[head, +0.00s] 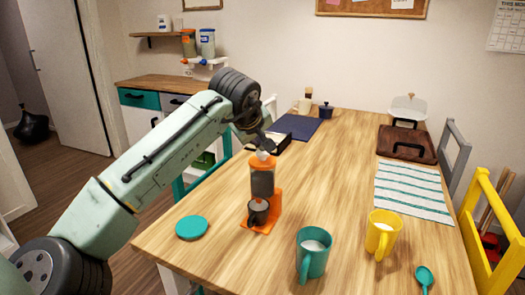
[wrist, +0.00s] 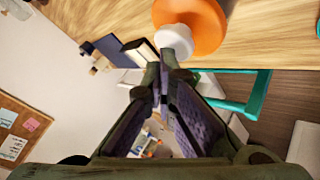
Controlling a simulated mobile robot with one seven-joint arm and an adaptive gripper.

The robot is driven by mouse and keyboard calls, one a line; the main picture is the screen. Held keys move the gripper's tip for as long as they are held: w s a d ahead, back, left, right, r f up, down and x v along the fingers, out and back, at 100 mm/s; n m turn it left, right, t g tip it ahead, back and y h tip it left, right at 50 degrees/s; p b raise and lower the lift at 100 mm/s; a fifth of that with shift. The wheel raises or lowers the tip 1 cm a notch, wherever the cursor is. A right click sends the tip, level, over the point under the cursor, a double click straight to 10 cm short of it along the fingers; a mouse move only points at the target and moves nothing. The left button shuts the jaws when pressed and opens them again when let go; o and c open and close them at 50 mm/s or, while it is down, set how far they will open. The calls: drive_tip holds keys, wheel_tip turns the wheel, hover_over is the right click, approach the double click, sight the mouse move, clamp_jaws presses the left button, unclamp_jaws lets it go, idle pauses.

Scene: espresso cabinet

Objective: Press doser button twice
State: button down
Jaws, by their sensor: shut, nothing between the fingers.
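The doser (head: 263,185) stands on the wooden table, with an orange body and base and a dark see-through hopper. Its white button (head: 264,155) is on top. A small dark cup (head: 258,211) with a pale top sits under its spout. My gripper (head: 264,146) is shut and empty, pointing down right at the button. In the wrist view the doser's orange top (wrist: 200,22) and the white button (wrist: 173,40) are just beyond my fingertips (wrist: 163,66). I cannot tell whether the tips touch the button.
A teal lid (head: 192,228) lies left of the doser. A teal mug (head: 312,252) and a yellow mug (head: 383,234) stand to the right, with a teal spoon (head: 425,277). A striped cloth (head: 412,192), brown tray (head: 407,143) and blue mat (head: 295,127) lie farther back. The table's middle is clear.

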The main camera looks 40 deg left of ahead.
sight(259, 152)
drive_tip(key=shift+f, duration=0.4)
drive_tip(key=shift+r, duration=0.15)
idle(0.4)
drive_tip(key=shift+r+p, duration=0.75)
drive_tip(key=shift+r, duration=0.4)
wheel_tip(259, 152, up, 5)
drive_tip(key=p, duration=0.3)
drive_tip(key=shift+p, duration=0.4)
